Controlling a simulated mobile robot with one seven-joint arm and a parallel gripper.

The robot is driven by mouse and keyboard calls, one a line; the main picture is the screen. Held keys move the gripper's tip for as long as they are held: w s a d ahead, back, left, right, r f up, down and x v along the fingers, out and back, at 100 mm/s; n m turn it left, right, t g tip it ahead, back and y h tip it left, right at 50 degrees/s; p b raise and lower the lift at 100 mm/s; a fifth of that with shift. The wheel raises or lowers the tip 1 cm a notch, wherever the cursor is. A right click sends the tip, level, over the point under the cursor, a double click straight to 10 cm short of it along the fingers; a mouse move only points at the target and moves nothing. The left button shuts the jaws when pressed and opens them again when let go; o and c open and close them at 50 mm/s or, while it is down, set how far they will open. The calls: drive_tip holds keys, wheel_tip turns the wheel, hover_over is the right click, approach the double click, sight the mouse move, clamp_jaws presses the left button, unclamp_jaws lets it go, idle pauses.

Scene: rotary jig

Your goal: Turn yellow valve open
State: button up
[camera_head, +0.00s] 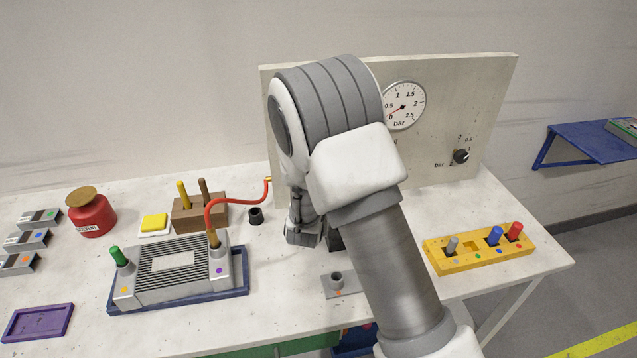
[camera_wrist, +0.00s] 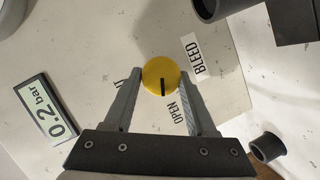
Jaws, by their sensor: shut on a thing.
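The yellow valve (camera_wrist: 161,74) is a round knob on the pale panel, seen face-on in the wrist view. Its black mark points down in that picture, close to the word OPEN beside it. The label BLEED is up and to the right of it. My gripper (camera_wrist: 160,84) is shut on the knob, one finger on either side. In the head view my gripper (camera_head: 305,228) is by the panel's lower left, and my arm hides the knob.
The panel (camera_head: 460,105) carries a dial gauge (camera_head: 403,106) and a black knob (camera_head: 461,156). A red hose (camera_head: 236,201) runs from a grey block (camera_head: 178,285) to the panel. A yellow rack (camera_head: 478,257) stands right. A small display (camera_wrist: 45,109) reads 0.2 bar.

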drive_tip(key=shift+f+n+t+h+b, duration=0.2)
drive_tip(key=shift+n+t+h+b, duration=0.4)
drive_tip(key=shift+n, duration=0.9)
drive_tip(key=o, duration=1.4)
drive_tip(key=shift+c, duration=0.2)
drive_tip(key=shift+s, duration=0.15)
drive_tip(key=v, duration=1.7)
drive_tip(key=shift+a, duration=0.15)
drive_tip(key=shift+f, duration=0.15)
